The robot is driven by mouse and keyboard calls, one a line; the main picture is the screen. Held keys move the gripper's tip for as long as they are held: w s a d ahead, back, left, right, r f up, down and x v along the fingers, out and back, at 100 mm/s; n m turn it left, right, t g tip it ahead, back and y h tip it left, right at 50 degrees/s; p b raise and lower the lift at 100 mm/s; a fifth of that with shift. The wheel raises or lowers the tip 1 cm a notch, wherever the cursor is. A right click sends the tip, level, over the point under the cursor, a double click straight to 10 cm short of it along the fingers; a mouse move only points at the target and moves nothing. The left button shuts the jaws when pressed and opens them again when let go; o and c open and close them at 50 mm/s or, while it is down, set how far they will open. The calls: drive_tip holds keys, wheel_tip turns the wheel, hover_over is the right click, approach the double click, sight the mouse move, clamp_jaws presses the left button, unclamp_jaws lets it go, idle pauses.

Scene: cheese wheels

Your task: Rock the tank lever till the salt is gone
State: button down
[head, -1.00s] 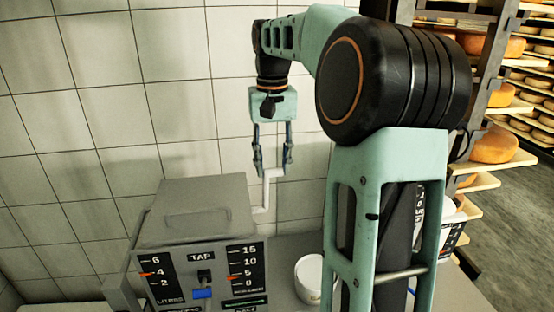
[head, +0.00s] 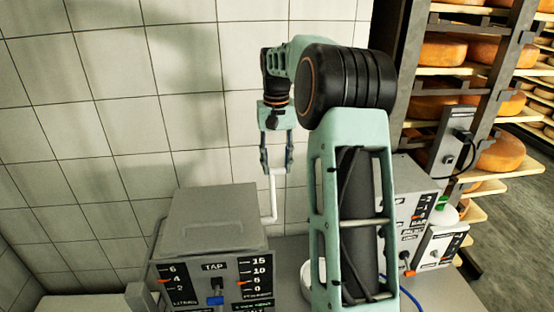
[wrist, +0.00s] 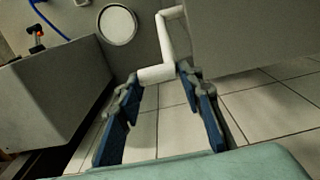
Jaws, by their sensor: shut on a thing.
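The grey tank (head: 213,222) stands against the tiled wall in the head view. A white cranked lever (head: 274,200) rises beside its right side. My gripper (head: 276,168) is above the lever and shut on its top handle. In the wrist view, the lever's white handle (wrist: 157,73) lies crosswise between the fingertips of my gripper (wrist: 160,78). The tank's front has a left scale marked litres and a right scale from 0 to 15, each with an orange pointer. The right pointer (head: 243,281) sits near 5. The lower front is cut off.
A white round tub (wrist: 116,25) stands right of the tank, mostly hidden by my arm in the head view. Grey boxes with gauges (head: 410,205) stand further right. Racks of cheese wheels (head: 497,152) fill the right side. The tiled wall is close behind.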

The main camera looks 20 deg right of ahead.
drive_tip(key=shift+w+d+f, duration=0.2)
drive_tip(key=shift+w+d, duration=0.25)
drive_tip(key=shift+w, duration=0.05)
drive_tip(key=c, duration=1.7)
unclamp_jaws()
drive_tip(key=shift+c, duration=0.2)
drive_tip(key=o, duration=0.3)
drive_tip(key=shift+w+d+f, duration=0.2)
drive_tip(key=shift+w+f, duration=0.15)
drive_tip(key=shift+w, duration=0.05)
drive_tip(key=shift+o, duration=0.2)
wheel_tip(320, 180, up, 12)
drive_tip(key=shift+s+a+r, duration=0.2)
drive_tip(key=shift+a, duration=0.05)
